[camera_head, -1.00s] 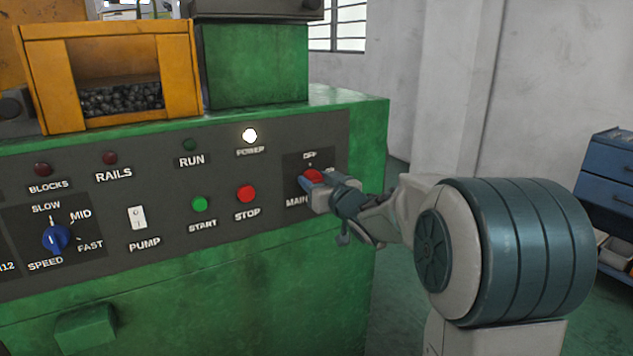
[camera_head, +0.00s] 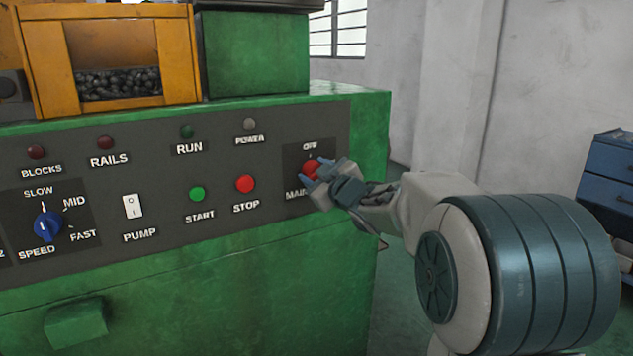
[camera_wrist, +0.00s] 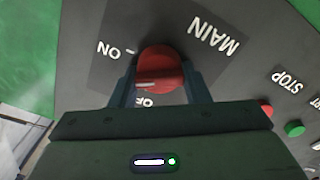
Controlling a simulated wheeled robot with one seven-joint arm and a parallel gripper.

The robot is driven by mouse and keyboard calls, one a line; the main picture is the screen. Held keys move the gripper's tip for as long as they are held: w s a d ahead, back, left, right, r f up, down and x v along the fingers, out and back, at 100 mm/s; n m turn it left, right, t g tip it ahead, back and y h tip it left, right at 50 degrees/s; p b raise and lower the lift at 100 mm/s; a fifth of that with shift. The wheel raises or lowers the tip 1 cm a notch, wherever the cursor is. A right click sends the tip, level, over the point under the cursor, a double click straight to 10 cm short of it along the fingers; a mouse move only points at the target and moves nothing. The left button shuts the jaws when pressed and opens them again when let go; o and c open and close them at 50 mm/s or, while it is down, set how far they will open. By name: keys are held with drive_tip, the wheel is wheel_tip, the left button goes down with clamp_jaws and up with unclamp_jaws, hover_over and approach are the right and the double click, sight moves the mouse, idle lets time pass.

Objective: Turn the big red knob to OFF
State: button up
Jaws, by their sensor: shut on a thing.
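The big red knob (camera_head: 311,168) sits on the MAIN plate (camera_head: 291,157) at the right end of the grey panel, below the word OFF. In the wrist view the red knob (camera_wrist: 162,68) lies between my two fingers, with a pale line on its face. ON and MAIN are readable there; OFF is partly hidden by the knob and gripper. My gripper (camera_head: 325,171) is shut on the knob, one finger on each side, and looks rolled. I cannot tell clearly where the knob's pointer stands. The POWER lamp (camera_head: 249,124) is dark.
The red STOP button (camera_head: 245,184) and green START button (camera_head: 197,194) are left of the knob. Farther left are the white PUMP switch (camera_head: 132,206) and blue SPEED knob (camera_head: 47,227). A blue cabinet (camera_head: 610,180) stands at the far right.

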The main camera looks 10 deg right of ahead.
drive_tip(key=n+b, duration=0.1)
drive_tip(key=n, duration=0.1)
drive_tip(key=n+b, duration=0.3)
drive_tip(key=n, duration=0.1)
drive_tip(key=shift+a+f+n, duration=0.1)
drive_tip(key=shift+f+n, duration=0.2)
drive_tip(key=n+b, duration=0.3)
drive_tip(key=n, duration=0.2)
idle(0.4)
drive_tip(key=o, duration=1)
drive_tip(key=shift+c, duration=0.2)
drive_tip(key=shift+r, duration=0.1)
drive_tip(key=p+v, duration=0.2)
drive_tip(key=v, duration=1.2)
